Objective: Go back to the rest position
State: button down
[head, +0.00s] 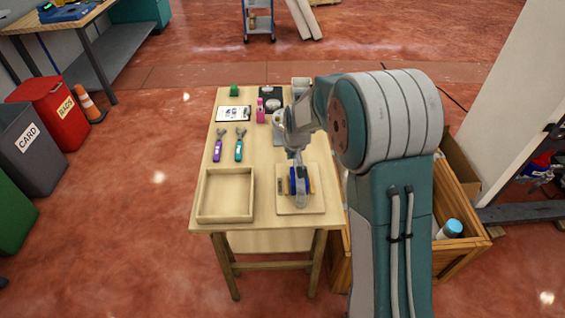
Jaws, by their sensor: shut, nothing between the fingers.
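My arm reaches in from the right over the wooden table (262,215). My gripper (294,156) points down over the table's right side, shut and empty. Just in front of it a dispenser with a blue and orange roll (301,183) stands on a light square board (312,207). In this view the gripper's tips lie close to the top of the dispenser; I cannot tell whether they touch. My arm hides part of the table's back right.
An empty wooden tray (203,214) sits at the front left. Purple (217,150) and teal (239,149) tools, a white card (233,114) and a pink item (260,111) lie behind. A wooden crate (468,248) stands right, bins (48,105) left. Open floor (130,200) lies between.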

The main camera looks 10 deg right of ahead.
jog(key=s+d+r, duration=0.3)
jog(key=s+r, duration=1.2)
jog(key=r, duration=0.3)
jog(key=s+d+r+m+t, duration=0.1)
jog(key=s+r, duration=0.1)
jog(key=s, duration=1.6)
jog(key=shift+d+t+h, duration=0.3)
jog(key=shift+d, duration=0.1)
jog(key=shift+d, duration=0.15)
